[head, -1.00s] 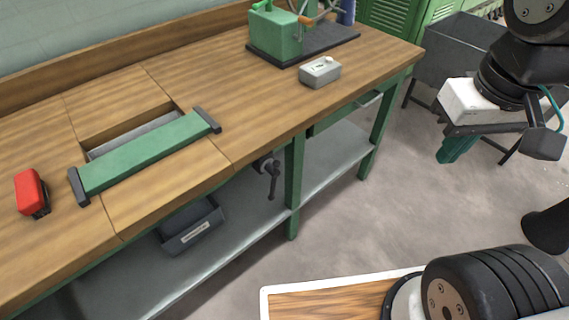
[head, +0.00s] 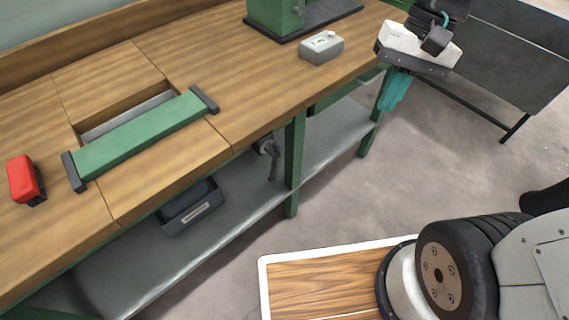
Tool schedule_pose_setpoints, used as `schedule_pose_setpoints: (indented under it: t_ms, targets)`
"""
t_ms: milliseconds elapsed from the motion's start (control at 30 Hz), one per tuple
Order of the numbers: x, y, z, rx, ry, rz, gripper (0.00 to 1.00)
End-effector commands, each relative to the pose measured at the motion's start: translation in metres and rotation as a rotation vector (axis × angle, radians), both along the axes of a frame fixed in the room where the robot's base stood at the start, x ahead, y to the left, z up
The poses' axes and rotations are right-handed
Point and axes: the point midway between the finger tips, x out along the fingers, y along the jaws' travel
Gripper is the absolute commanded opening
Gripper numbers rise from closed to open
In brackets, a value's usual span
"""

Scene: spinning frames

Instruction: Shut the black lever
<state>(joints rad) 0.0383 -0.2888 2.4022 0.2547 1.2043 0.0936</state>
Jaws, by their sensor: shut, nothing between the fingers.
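A black lever (head: 267,147) hangs at the front edge of the wooden workbench, left of a green leg. Its lower part points down towards the grey shelf, and its mounting is partly hidden under the bench top. My gripper (head: 391,106) has teal fingers, which are together, with nothing between them. It points down in front of the bench's right end, to the right of the black lever and well apart from it.
On the workbench (head: 220,75) are a small grey box (head: 321,48), a green machine (head: 278,14), a green bar (head: 140,136) with black ends over a slot, and a red object (head: 21,179). A dark bin (head: 190,207) sits below. Floor in front is clear.

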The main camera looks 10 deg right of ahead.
Motion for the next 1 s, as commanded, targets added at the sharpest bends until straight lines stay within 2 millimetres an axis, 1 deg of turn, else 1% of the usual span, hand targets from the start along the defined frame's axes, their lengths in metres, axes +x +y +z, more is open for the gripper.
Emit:
schedule_pose_setpoints:
  t_ms: [33,100,167,267,367,400,467,500,567,600,700,800,900,1000]
  targets:
    - [0.015,0.004,-0.013,0.029,0.055,-0.039,0.0]
    - [0.034,0.011,-0.029,0.071,0.117,-0.095,0.0]
    - [0.049,0.016,-0.044,0.103,0.17,-0.144,0.0]
    - [0.074,0.024,-0.074,0.153,0.262,-0.234,0.0]
    - [0.096,0.031,-0.107,0.199,0.353,-0.325,0.0]
    - [0.104,0.033,-0.122,0.216,0.391,-0.362,0.0]
    - [0.115,0.037,-0.146,0.238,0.447,-0.419,0.0]
    - [0.122,0.039,-0.162,0.252,0.482,-0.46,0.0]
    - [0.131,0.042,-0.186,0.271,0.534,-0.516,0.0]
    - [0.135,0.043,-0.201,0.281,0.566,-0.553,0.0]
    - [0.143,0.047,-0.236,0.302,0.635,-0.63,0.0]
    - [0.147,0.05,-0.261,0.315,0.684,-0.689,0.0]
    - [0.153,0.052,-0.276,0.325,0.712,-0.744,0.0]
    - [0.159,0.054,-0.282,0.333,0.726,-0.788,0.0]
